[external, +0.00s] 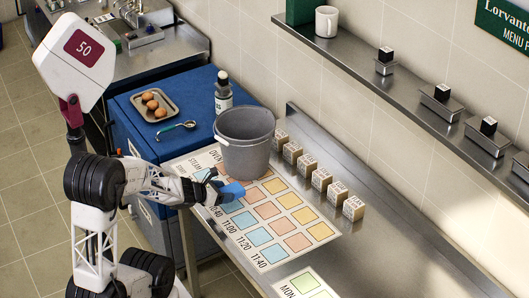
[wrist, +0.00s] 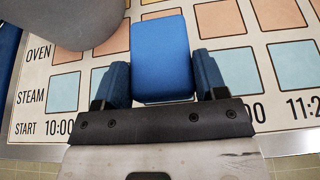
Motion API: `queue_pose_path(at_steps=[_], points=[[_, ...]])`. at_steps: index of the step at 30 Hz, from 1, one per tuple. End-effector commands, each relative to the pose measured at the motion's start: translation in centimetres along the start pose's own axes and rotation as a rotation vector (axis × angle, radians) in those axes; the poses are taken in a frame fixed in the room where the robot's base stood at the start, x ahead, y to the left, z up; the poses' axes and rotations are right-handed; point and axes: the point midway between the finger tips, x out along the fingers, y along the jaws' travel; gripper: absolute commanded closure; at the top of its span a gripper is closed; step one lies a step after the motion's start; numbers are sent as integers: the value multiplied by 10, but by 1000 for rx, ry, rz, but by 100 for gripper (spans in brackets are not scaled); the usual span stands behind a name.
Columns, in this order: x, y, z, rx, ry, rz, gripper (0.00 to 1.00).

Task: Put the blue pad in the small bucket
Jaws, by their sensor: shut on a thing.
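The blue pad (wrist: 161,58) is a small blue block between the fingers of my gripper (wrist: 161,84) in the wrist view. My gripper is shut on it. In the external view the blue pad (external: 231,191) shows at the tip of my gripper (external: 219,189), low over the printed chart. I cannot tell whether the pad touches the chart. The small bucket (external: 244,148) is grey and stands upright at the chart's far left part, just behind the pad. Part of the bucket (wrist: 75,20) fills the upper left of the wrist view. The bucket's floor is hidden.
The chart (external: 287,249) with coloured squares lies on the steel counter. A row of several small wooden blocks (external: 322,179) stands along its back.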

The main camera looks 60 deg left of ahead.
Motion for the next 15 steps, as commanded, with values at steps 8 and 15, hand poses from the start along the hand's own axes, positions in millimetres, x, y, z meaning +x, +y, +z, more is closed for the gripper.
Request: queue_pose_path(at_steps=[8,15], points=[[37,18,11,0,1,0,58],[43,21,12,-1,1,0,58]])
